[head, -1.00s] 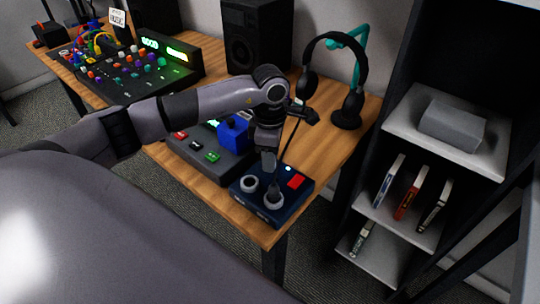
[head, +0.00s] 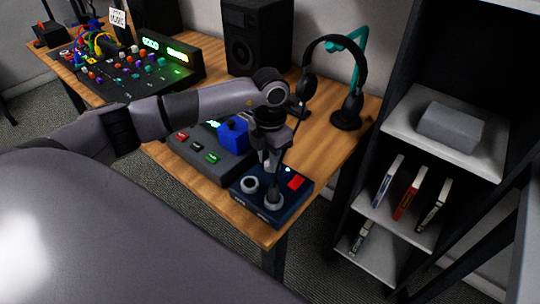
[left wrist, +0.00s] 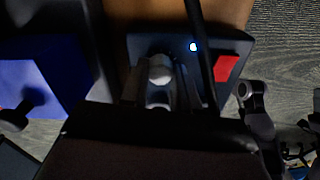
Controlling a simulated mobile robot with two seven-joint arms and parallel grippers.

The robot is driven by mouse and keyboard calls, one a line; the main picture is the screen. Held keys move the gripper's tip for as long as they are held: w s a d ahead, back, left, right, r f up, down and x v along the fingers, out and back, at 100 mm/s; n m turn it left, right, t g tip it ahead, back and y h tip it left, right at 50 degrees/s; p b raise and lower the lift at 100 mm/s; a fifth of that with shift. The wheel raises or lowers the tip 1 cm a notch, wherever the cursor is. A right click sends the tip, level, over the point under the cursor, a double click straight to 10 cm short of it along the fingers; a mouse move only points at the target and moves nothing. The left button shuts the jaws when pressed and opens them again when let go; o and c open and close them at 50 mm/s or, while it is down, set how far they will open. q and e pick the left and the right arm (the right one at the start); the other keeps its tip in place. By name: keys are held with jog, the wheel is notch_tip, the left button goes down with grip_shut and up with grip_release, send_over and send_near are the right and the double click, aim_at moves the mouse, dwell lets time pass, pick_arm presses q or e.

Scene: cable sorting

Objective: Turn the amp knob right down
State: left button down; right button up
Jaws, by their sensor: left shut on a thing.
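The amp is a dark navy box (head: 270,216) near the table's front right corner, with a small lit light and a red patch on top; it also shows in the left wrist view (left wrist: 140,45). Two pale round knobs stand on it. The left knob (head: 250,184) is free. My left gripper (head: 271,184) points down at the right knob (head: 274,201) and is shut on it. In the left wrist view a pale rounded top (left wrist: 160,73) shows between the fingers. My right gripper is not in view.
A black cable (left wrist: 204,45) passes close beside the gripper. A grey console (head: 212,170) with coloured buttons and a blue box (head: 234,136) stand to the left. Headphones on a stand (head: 346,120) are behind. A shelf unit (head: 400,215) is at the right.

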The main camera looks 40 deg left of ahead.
pick_arm(q)
jog(key=shift+n, duration=0.8)
jog(key=c, duration=0.8)
grip_release()
jog(key=shift+r, duration=3.65)
